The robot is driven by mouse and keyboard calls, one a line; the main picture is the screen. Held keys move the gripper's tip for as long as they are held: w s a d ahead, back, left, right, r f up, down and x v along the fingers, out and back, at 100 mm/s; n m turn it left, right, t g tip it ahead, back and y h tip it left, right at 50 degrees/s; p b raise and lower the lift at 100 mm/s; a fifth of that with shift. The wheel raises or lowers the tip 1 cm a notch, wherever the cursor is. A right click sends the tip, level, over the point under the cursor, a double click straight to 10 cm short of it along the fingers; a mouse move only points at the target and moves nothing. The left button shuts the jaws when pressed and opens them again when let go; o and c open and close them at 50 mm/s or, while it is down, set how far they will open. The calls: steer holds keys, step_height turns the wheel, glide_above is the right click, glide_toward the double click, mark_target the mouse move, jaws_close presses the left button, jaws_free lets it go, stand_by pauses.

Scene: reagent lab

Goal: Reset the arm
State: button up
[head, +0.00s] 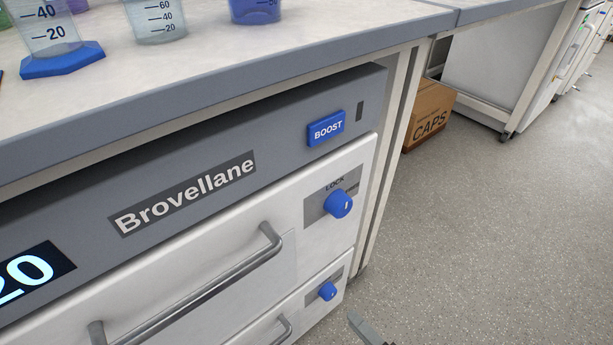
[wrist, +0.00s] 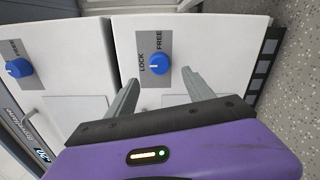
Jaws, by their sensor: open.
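My gripper (wrist: 157,88) is open and empty in the wrist view, its two grey fingers spread in front of a white drawer front. A blue lock knob (wrist: 159,64) with LOCK and FREE marks shows between and beyond the fingertips. Whether the fingers touch anything is hard to tell, but nothing is held. In the head view only a grey fingertip (head: 366,328) shows at the bottom edge, to the right of the lower drawer; the rest of the gripper is out of frame.
The Brovellane unit (head: 185,193) sits under the bench (head: 250,62), with a blue BOOST button (head: 326,129), an upper knob (head: 338,204), a lower knob (head: 327,291) and a protruding drawer handle (head: 200,292). Containers stand on the bench. A CAPS box (head: 428,118) is on the floor; floor at right is clear.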

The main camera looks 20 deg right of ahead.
steer(key=s+d+r+m+t+h, duration=0.1)
steer(key=d+r+m+h, duration=0.3)
steer(key=r+m, duration=0.5)
steer(key=s+a+r+m+g+h, duration=0.1)
steer(key=s+a+r+m+g, duration=0.15)
steer(key=s+r+m, duration=0.65)
steer(key=s+a+r+m+g+h, duration=0.1)
steer(key=s+a+r+m, duration=0.4)
steer(key=s, duration=0.6)
step_height(320, 180, up, 37)
steer(key=d+m+p, duration=0.1)
steer(key=p, duration=3.6)
steer(key=shift+w+p, duration=0.4)
